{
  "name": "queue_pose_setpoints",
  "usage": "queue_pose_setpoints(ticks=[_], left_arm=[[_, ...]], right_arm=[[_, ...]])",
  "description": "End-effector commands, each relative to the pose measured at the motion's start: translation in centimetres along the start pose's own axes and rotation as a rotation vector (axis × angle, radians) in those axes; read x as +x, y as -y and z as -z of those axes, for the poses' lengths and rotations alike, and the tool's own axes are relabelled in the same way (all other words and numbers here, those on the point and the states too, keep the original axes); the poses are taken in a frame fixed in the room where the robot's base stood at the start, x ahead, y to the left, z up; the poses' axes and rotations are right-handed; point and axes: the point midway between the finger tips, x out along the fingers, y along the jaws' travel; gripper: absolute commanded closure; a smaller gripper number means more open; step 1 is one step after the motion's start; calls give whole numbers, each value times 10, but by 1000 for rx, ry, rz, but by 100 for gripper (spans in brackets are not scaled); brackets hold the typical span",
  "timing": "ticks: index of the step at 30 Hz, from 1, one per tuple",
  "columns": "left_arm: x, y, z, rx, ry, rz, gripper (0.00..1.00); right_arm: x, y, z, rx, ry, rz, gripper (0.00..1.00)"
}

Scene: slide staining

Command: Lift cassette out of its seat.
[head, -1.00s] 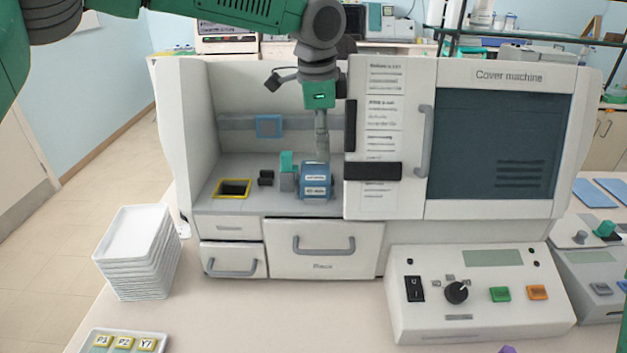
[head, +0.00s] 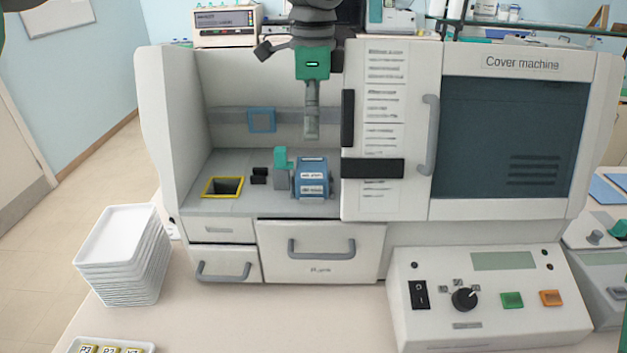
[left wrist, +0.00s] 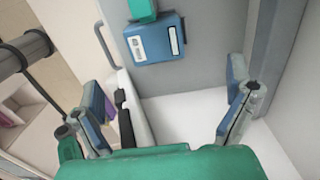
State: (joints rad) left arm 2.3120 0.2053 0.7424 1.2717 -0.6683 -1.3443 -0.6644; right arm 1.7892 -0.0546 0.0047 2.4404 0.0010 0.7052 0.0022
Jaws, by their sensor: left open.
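The cassette (head: 312,178) is a blue block with white labels, sitting upright on the grey floor of the cover machine's open bay. A green-topped grey post (head: 281,168) stands close to its left. My left gripper (head: 311,136) hangs above and apart from the cassette, fingers pointing down. In the left wrist view, the gripper (left wrist: 166,88) has its two fingers spread wide with nothing between them. The cassette (left wrist: 155,40) shows there beyond the fingertips, with part of the green piece at the top edge. My right gripper is not in view.
The cover machine's door panel (head: 384,120) borders the bay closely on the right. A yellow-rimmed opening (head: 222,187) and a small black piece (head: 259,175) lie left of the cassette. White trays (head: 119,255) are stacked at the left; a control box (head: 488,298) stands front right.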

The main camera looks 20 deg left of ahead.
Motion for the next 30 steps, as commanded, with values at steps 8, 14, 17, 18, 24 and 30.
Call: queue_pose_setpoints(ticks=[8, 14, 17, 18, 24, 30], left_arm=[[-30, -4, -5, -2, -32, 7, 3], [-28, 0, -21, -4, -155, 6, 3], [-18, 1, -19, -2, -160, 4, 3], [-12, 1, -18, -3, -160, 3, 3], [27, 0, -12, -2, -160, 3, 3], [51, 0, -8, -3, -161, 6, 3]], right_arm=[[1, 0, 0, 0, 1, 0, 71], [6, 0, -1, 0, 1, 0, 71], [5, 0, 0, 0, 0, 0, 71], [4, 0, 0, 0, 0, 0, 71], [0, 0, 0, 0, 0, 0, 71], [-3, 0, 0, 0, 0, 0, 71]])
